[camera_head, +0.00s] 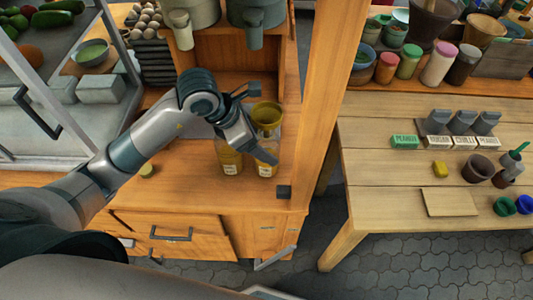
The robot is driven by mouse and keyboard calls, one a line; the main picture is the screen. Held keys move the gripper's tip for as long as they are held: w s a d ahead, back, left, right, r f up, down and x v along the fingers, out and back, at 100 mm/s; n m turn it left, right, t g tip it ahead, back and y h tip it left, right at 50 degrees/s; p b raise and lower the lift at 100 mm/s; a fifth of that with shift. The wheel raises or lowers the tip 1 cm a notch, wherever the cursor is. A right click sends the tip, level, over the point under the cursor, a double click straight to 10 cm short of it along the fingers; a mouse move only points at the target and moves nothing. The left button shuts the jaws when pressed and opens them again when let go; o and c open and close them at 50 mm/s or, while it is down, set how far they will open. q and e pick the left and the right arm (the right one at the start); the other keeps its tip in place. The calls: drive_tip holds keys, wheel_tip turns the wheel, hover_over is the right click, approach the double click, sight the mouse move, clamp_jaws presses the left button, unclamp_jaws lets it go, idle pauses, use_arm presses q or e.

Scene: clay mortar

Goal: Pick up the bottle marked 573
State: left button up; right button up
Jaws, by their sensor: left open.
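Two bottles with yellowish contents and pale labels stand side by side on the wooden cabinet top. The left bottle (231,163) is partly covered by my gripper. The right bottle (270,142) has an olive-yellow funnel-like top (267,113) at its mouth. The label numbers are too small to read, so I cannot tell which is marked 573. My left gripper (264,125) is open, with its fingers around or just in front of the right bottle's upper part. I cannot tell whether they touch it. My right gripper is not in view.
A wooden post (318,95) rises just right of the bottles. A small round yellowish item (147,170) lies left on the cabinet top. Grey dispensers (190,20) stand above at the back. A wooden table (385,170) with jars, small boxes and pots is at right.

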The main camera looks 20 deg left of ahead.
sight(261, 114)
use_arm(q)
drive_tip(key=c, duration=1.7)
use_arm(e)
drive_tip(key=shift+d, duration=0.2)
use_arm(q)
drive_tip(key=shift+r, duration=0.2)
